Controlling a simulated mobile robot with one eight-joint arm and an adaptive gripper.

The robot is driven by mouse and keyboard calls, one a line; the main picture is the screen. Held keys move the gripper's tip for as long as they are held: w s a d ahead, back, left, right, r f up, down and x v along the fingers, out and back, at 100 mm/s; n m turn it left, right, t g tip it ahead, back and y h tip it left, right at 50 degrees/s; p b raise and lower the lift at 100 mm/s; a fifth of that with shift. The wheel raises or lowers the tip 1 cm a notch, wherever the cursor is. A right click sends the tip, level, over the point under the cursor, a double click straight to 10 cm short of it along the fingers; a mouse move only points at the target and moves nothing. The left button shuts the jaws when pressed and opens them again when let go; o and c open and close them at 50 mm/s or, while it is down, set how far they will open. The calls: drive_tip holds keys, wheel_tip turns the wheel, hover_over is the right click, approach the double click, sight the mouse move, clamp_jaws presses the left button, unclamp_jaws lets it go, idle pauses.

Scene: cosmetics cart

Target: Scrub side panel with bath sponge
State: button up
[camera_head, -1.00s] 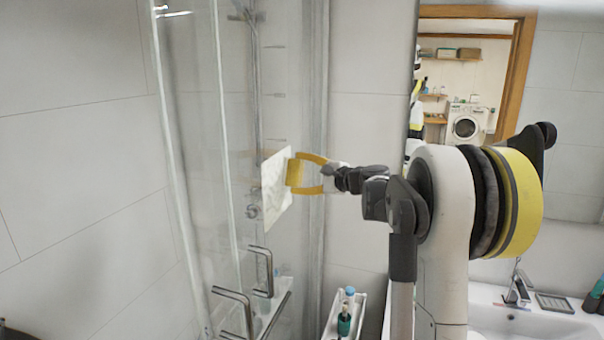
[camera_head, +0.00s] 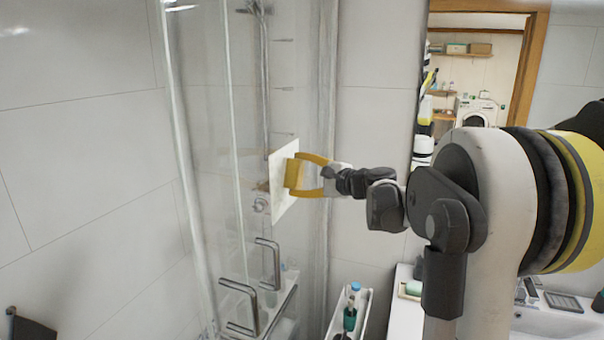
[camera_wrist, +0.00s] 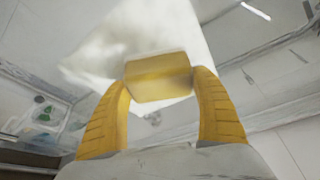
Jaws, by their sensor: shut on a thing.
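The glass side panel (camera_head: 306,255) of the shower stands upright left of my arm. A whitish, cloudy, flat patch (camera_head: 282,205) shows against it; in the wrist view the patch (camera_wrist: 165,38) spreads beyond the sponge. My gripper (camera_head: 297,174) is shut on the yellow bath sponge (camera_head: 291,172), a small block at the patch's right edge. In the wrist view the sponge (camera_wrist: 157,78) sits between the two curved yellow fingers of my gripper (camera_wrist: 158,80) and covers the patch's lower part. I cannot tell whether the sponge touches the panel.
Metal door handles (camera_head: 252,300) stick out at the lower left. A narrow white cart (camera_head: 365,310) with bottles stands below my gripper. A sink (camera_head: 548,318) is at the lower right, with a mirror above. A tiled wall (camera_head: 70,150) fills the left.

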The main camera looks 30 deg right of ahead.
drive_tip(key=shift+s+a, duration=0.8)
drive_tip(key=shift+a, duration=0.25)
drive_tip(key=shift+s+a, duration=0.85)
drive_tip(key=shift+a, duration=0.15)
drive_tip(key=shift+s+a, duration=0.8)
drive_tip(key=shift+a, duration=0.25)
drive_tip(key=shift+w+r+p, duration=0.1)
drive_tip(key=shift+r+p, duration=0.95)
drive_tip(key=shift+r, duration=0.3)
drive_tip(key=shift+w+d+f+b, duration=0.1)
drive_tip(key=shift+w+d+b, duration=0.1)
drive_tip(key=shift+w+d, duration=0.6)
drive_tip(key=shift+w+d+r+b, duration=0.15)
drive_tip(key=shift+w+d, duration=0.4)
drive_tip(key=shift+d, duration=0.4)
drive_tip(key=shift+w+d+f+b, duration=0.2)
drive_tip(key=shift+w+d, duration=0.45)
drive_tip(key=shift+d, duration=0.25)
drive_tip(key=w+d, duration=0.6)
drive_tip(key=d, duration=0.2)
drive_tip(key=shift+w+d, duration=0.2)
drive_tip(key=shift+w, duration=0.1)
drive_tip(key=shift+s+d, duration=0.95)
drive_tip(key=shift+s, duration=0.25)
drive_tip(key=shift+s+d, duration=0.9)
drive_tip(key=shift+s, duration=0.25)
drive_tip(key=shift+s+d+b, duration=0.3)
drive_tip(key=shift+s+d, duration=0.6)
drive_tip(key=shift+s, duration=0.3)
